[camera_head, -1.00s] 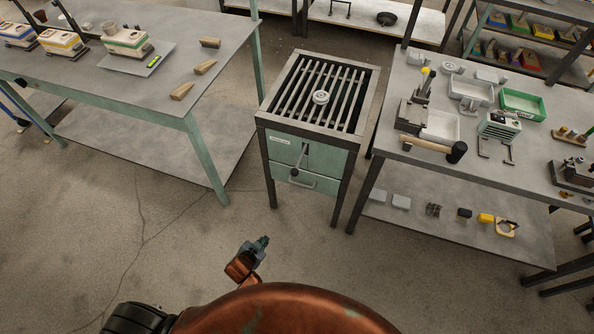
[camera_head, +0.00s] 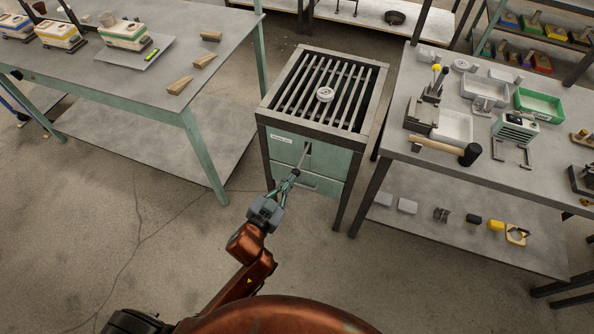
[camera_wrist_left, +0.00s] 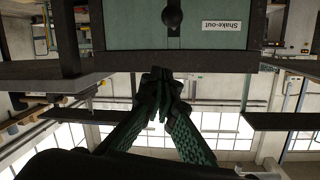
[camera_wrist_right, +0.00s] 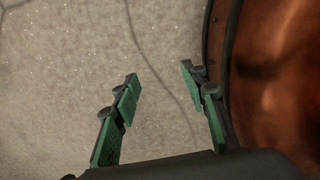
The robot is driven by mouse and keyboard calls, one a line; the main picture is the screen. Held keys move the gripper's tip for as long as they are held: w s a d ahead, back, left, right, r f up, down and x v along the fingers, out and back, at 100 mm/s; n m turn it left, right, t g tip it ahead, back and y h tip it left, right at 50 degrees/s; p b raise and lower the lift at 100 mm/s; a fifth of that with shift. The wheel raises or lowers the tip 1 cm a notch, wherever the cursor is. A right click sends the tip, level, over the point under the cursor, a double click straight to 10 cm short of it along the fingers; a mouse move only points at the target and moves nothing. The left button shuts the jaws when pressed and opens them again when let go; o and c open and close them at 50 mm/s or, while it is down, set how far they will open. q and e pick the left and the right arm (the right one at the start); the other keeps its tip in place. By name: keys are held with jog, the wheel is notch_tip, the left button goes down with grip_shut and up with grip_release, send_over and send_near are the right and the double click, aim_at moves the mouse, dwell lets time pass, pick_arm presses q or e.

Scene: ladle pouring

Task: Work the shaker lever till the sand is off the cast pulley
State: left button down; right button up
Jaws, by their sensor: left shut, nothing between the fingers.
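The shake-out stand (camera_head: 335,160) has a green front panel and a barred grate on top. The cast pulley (camera_head: 324,94), a small pale grey wheel, lies on the grate bars; whether sand clings to it is too small to tell. The shaker lever (camera_head: 304,155) comes out of the front slot; its lower end is hidden behind my left gripper in the head view. A dark round knob (camera_wrist_left: 172,17) shows in the left wrist view. My left gripper (camera_head: 291,176) is shut and empty just in front of the panel, apart from the knob. My right gripper (camera_wrist_right: 161,76) is open and empty above the floor.
A workbench (camera_head: 150,75) with wooden wedges stands to the left. A tool bench (camera_head: 455,165) with a mallet (camera_head: 445,149), trays and a green bin (camera_head: 538,104) stands close on the right. The floor in front of the stand is clear.

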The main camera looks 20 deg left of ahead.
aim_at(297, 174)
pick_arm(q)
jog(key=w+f+b, duration=0.1)
jog(key=w, duration=0.1)
jog(key=w+f+b, duration=0.2)
jog(key=w, duration=0.1)
jog(key=w+f+b, duration=0.2)
jog(key=w, duration=0.1)
jog(key=shift+w+d, duration=0.15)
jog(key=shift+s+f, duration=0.2)
pick_arm(e)
jog(key=w+r, duration=0.5)
jog(key=w, duration=0.6)
jog(key=shift+w+a+m, duration=0.3)
jog(key=shift+w+a, duration=0.1)
jog(key=shift+a, duration=0.05)
jog(key=shift+r, duration=0.1)
